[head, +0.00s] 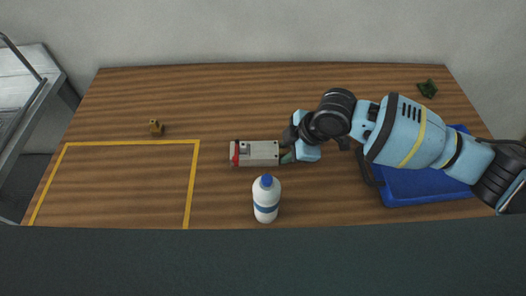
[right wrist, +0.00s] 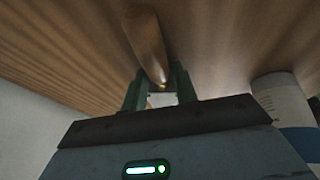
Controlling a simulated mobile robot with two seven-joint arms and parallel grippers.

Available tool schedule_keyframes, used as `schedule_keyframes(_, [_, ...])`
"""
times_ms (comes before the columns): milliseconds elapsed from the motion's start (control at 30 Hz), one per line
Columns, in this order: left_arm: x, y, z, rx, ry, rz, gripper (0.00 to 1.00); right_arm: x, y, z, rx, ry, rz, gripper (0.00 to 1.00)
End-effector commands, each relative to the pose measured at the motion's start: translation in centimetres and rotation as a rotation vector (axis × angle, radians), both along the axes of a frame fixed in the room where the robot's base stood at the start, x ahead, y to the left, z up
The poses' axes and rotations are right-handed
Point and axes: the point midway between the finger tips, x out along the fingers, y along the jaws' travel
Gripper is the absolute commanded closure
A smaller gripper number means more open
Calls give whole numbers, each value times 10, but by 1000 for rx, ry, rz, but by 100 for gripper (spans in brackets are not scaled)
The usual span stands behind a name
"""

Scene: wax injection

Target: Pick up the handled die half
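The die half (head: 258,153) is a light grey block with a red part at its left end, lying on the table near the middle. My right gripper (head: 287,157) is low at the block's right end, and partly hides that end. In the right wrist view, a brown, rounded handle (right wrist: 148,45) points down between the two green fingers of my right gripper (right wrist: 160,92). The fingers stand apart with the handle's tip between them; no firm contact shows. My left gripper is not in view.
A white bottle with a blue cap (head: 266,200) stands close in front of the block. A blue tray (head: 425,186) lies at right under my right arm. A small brass piece (head: 156,128) and a dark green piece (head: 427,89) lie farther off. The yellow-taped area (head: 193,185) is empty.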

Motion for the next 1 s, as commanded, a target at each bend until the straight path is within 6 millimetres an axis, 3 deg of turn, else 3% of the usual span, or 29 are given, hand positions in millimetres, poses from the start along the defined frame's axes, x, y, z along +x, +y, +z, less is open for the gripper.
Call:
schedule_keyframes(133, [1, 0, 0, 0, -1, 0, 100, 0, 0, 0, 0, -1, 0, 71])
schedule_keyframes(367, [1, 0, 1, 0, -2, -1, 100, 0, 0, 1, 0, -1, 0, 100])
schedule_keyframes(833, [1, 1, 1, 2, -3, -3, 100, 1, 1, 4, 4, -4, 0, 100])
schedule_keyframes(1000, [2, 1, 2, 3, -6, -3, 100, 1, 1, 19, 5, -7, 0, 100])
